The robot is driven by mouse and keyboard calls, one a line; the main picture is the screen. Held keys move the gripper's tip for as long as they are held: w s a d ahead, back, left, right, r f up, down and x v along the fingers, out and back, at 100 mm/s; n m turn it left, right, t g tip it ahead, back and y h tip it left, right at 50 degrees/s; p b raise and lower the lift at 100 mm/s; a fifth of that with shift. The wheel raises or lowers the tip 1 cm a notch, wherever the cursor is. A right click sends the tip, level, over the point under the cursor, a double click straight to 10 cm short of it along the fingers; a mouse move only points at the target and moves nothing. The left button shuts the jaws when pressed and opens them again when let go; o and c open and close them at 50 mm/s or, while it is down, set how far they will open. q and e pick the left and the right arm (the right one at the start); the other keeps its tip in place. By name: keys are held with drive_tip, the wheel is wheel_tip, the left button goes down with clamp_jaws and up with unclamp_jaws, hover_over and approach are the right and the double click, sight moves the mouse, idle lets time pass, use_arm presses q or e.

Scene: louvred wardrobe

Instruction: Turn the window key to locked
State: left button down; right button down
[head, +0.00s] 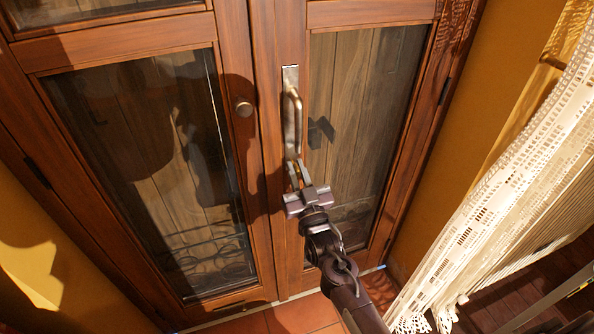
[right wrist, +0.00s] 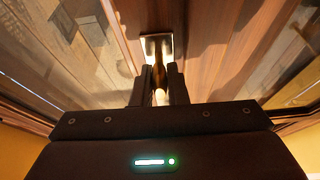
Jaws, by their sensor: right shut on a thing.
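A long metal plate (head: 290,76) with a curved metal handle (head: 298,110) is mounted upright on the frame of the right glazed door. My right gripper (head: 298,172) is at the lower end of this fitting. In the right wrist view its two fingers (right wrist: 158,92) are shut on a slim brass-coloured piece, apparently the key or handle end, which points out from the plate (right wrist: 158,42). The fingers hide much of it, so I cannot tell its exact turn. My left gripper is not in view.
A white lace curtain (head: 490,205) hangs at the right. An ochre wall (head: 500,100) and tiled floor (head: 300,314) are around.

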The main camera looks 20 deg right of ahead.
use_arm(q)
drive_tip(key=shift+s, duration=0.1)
use_arm(e)
drive_tip(key=shift+f, duration=0.1)
drive_tip(key=c, duration=1.5)
unclamp_jaws()
drive_tip(key=shift+c, duration=0.2)
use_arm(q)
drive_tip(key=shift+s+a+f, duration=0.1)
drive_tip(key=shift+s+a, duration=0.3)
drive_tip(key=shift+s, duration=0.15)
use_arm(e)
drive_tip(key=shift+o, duration=0.5)
